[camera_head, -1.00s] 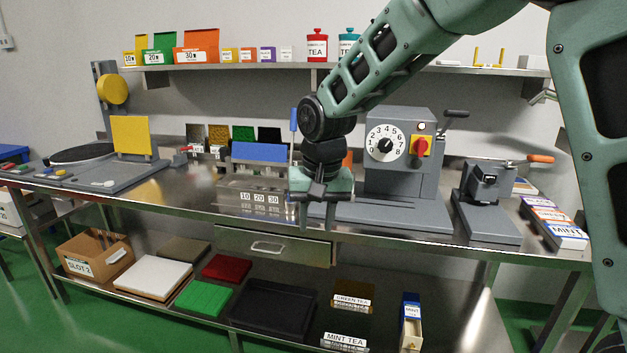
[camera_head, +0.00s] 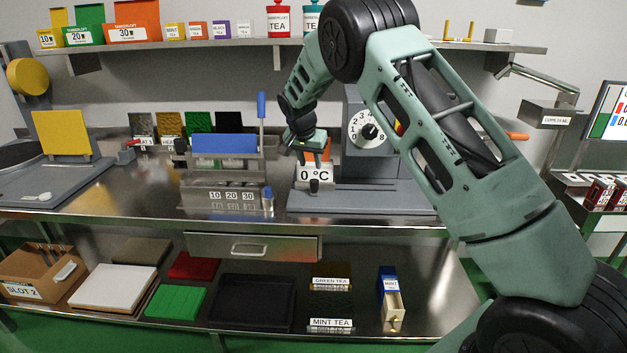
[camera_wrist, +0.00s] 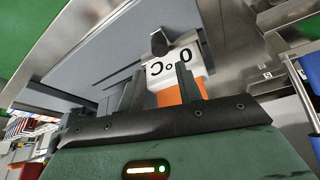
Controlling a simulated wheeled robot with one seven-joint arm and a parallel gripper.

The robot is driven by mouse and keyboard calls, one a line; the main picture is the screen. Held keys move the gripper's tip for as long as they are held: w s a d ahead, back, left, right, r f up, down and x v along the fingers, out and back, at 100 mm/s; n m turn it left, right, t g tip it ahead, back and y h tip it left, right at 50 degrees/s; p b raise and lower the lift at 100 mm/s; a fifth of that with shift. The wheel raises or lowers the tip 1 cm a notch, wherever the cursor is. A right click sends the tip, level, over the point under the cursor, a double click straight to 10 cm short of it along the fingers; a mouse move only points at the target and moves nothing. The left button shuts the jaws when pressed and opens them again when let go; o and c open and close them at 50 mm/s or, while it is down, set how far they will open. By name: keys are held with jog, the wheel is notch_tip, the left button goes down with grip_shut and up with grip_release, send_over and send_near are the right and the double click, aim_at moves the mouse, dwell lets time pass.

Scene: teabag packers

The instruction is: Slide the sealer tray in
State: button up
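The sealer (camera_head: 362,112) is a grey machine with a numbered dial, standing right of centre on the bench, partly hidden behind my arm. Its grey base (camera_head: 385,200) reaches forward. At the base's left end sits a white block marked 0 °C (camera_head: 313,174), with a black knob (camera_head: 314,187) in front and an orange part behind. I take this to be the tray, but cannot be sure. My gripper (camera_head: 303,145) is just above and behind the label. In the wrist view its fingers (camera_wrist: 159,88) are apart, with the label (camera_wrist: 172,64) and orange part (camera_wrist: 180,92) showing between and beyond them. Contact cannot be told.
A steel unit marked 10 20 30 (camera_head: 232,196) with a blue-handled lever (camera_head: 262,108) stands close left of my gripper. A shelf (camera_head: 200,48) with tea boxes runs behind. The bench front left of that unit (camera_head: 130,205) is clear.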

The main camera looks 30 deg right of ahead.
aim_at(314, 180)
jog(key=p+x, duration=0.2)
jog(key=x, duration=0.8)
jog(key=shift+f, duration=0.25)
